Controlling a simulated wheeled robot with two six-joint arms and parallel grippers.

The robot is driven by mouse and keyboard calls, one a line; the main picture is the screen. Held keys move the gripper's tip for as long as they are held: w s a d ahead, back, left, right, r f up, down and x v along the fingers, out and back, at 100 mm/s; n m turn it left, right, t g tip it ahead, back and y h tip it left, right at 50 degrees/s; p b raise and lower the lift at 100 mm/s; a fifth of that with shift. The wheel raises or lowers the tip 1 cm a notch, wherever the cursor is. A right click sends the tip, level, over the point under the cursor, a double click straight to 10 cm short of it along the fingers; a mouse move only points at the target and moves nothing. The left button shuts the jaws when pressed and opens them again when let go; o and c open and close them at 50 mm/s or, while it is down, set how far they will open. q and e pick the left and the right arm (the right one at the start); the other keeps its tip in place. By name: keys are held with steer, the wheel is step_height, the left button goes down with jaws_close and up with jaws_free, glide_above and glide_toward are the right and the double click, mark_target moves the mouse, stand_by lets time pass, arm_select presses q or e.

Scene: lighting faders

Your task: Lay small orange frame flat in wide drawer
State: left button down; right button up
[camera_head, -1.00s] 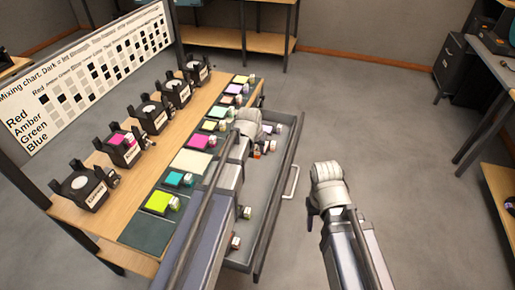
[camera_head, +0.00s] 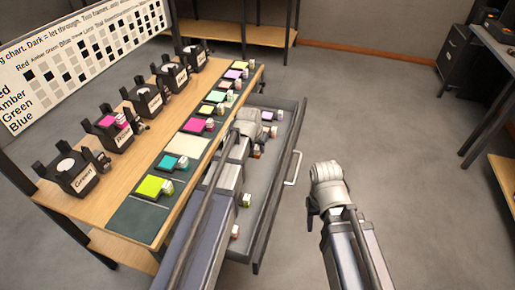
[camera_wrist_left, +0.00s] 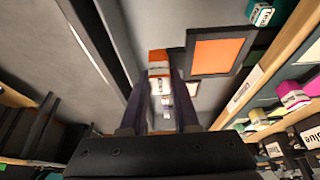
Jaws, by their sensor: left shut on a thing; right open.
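In the left wrist view, my left gripper (camera_wrist_left: 159,118) is shut on the small tab block, white with an orange top, of the small orange frame (camera_wrist_left: 215,54). The frame is an orange square in a dark border, beside the tab. It appears roughly level above the drawer floor; whether it touches cannot be told. In the head view, my left gripper (camera_head: 238,150) is over the open wide drawer (camera_head: 282,150), and my own wrist hides the frame. My right gripper (camera_head: 312,209) is open and empty, right of the drawer, above the floor.
Several tabbed frames stand in the drawer, including a purple one (camera_head: 267,115) and a green-topped tab (camera_head: 246,200). Frames lie in a row on the dark strip of the wooden bench (camera_head: 112,160). Black lamps (camera_head: 140,103) stand behind them. The drawer handle (camera_head: 293,168) juts right.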

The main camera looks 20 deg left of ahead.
arm_select(q)
steer(key=shift+f+b, duration=4.8)
steer(key=shift+f, duration=0.4)
steer(key=shift+f+b, duration=1.35)
steer(key=c, duration=0.6)
jaws_free()
steer(key=shift+r, duration=0.1)
steer(key=shift+s+r, duration=0.1)
steer(key=w+p+v, duration=0.1)
steer(key=p+v, duration=0.8)
steer(key=w+r+p+v, duration=0.1)
steer(key=p+v, duration=0.4)
steer(key=shift+w+r, duration=0.1)
steer(key=shift+w, duration=0.2)
